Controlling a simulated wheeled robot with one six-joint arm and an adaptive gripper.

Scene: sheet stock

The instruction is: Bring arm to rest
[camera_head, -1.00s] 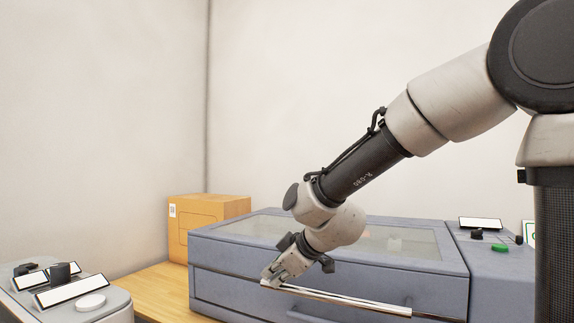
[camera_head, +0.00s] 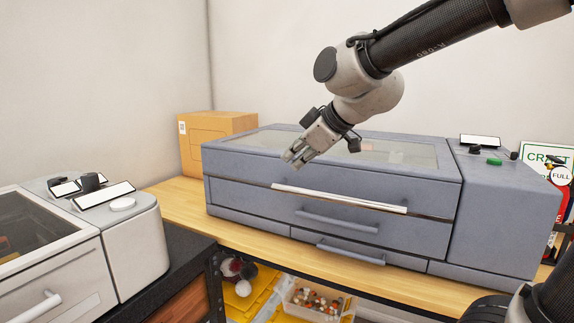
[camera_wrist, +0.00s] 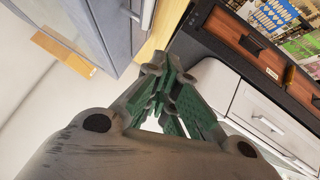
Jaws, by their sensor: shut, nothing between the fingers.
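My gripper (camera_head: 292,160) is shut and empty. In the head view it hangs in front of and above the front edge of a blue-grey machine (camera_head: 240,180), pointing down and to the left. A white strip (camera_head: 340,199) runs along the machine's front, below and to the right of my fingers, apart from them. In the wrist view my gripper's green-padded fingers (camera_wrist: 165,90) are together, with nothing between them. My arm reaches in from the upper right of the head view.
A cardboard box (camera_head: 218,143) stands behind the machine on the wooden bench (camera_head: 185,195). A light grey machine (camera_head: 135,245) stands at left. Below the bench are a bin of small items (camera_head: 317,300) and yellow trays (camera_head: 255,290). A sign (camera_head: 545,155) is at right.

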